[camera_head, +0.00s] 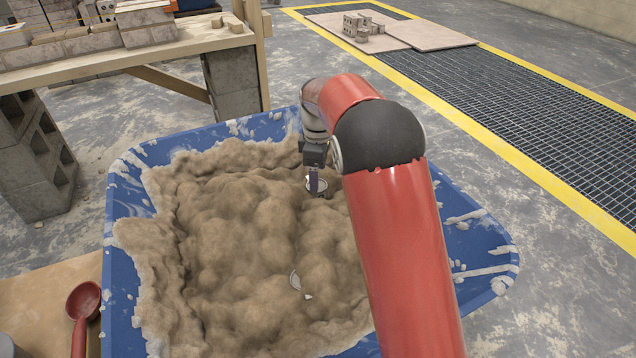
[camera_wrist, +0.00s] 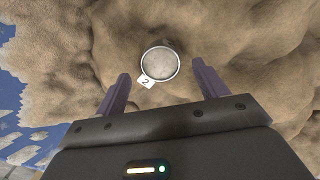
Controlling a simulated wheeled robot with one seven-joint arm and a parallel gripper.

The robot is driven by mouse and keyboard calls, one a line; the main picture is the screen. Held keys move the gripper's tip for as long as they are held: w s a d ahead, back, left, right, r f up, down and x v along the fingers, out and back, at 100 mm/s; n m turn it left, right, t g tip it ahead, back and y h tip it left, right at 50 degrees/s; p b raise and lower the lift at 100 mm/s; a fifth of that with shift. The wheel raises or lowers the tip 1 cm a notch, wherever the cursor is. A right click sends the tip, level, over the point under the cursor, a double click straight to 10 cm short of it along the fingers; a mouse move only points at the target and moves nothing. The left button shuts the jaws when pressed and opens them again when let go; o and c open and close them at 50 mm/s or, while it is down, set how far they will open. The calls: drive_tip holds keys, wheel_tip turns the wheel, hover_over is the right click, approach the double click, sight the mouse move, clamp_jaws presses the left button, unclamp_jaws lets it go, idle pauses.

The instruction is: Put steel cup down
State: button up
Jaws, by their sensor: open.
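The steel cup (camera_wrist: 152,65) sits in the brown mortar in the wrist view, its round mouth facing the camera and a white tag marked 2 on its near rim. It lies ahead of and between the fingertips of my gripper (camera_wrist: 159,82), which is open, with a gap on both sides. In the head view the cup (camera_head: 318,184) shows at my gripper (camera_head: 314,188), partly hidden by it. The mortar (camera_head: 240,220) fills the blue tub (camera_head: 122,200). I cannot tell how deep the cup sits.
Another pale, mostly buried object (camera_head: 296,281) lies in the mortar nearer the front. A red scoop (camera_head: 82,302) lies on a board at the lower left. A wooden bench (camera_head: 130,55) with blocks stands behind the tub. A floor grating (camera_head: 500,100) lies to the right.

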drive_tip(key=s+d+r+m+t, duration=0.1)
drive_tip(key=s+d+r+m, duration=0.2)
drive_tip(key=r, duration=0.4)
drive_tip(key=s+d+r+m+t, duration=0.1)
drive_tip(key=s+d+r, duration=0.1)
drive_tip(key=s+r, duration=0.4)
drive_tip(key=s+d+m+t, duration=0.1)
drive_tip(key=s+d+m, duration=0.1)
drive_tip(key=s, duration=0.6)
drive_tip(key=s+d+m+t, duration=0.1)
drive_tip(key=s+d+m, duration=0.2)
drive_tip(key=s, duration=0.6)
drive_tip(key=s+d+m+t, duration=0.1)
drive_tip(key=s+d+m, duration=0.1)
drive_tip(key=s+m, duration=0.4)
drive_tip(key=s, duration=0.3)
drive_tip(key=shift+d+r+t+p, duration=0.15)
drive_tip(key=shift+d+t+p, duration=0.1)
drive_tip(key=shift+t+p, duration=0.05)
drive_tip(key=shift+r, duration=0.1)
wheel_tip(320, 180, up, 5)
drive_tip(key=p, duration=0.5)
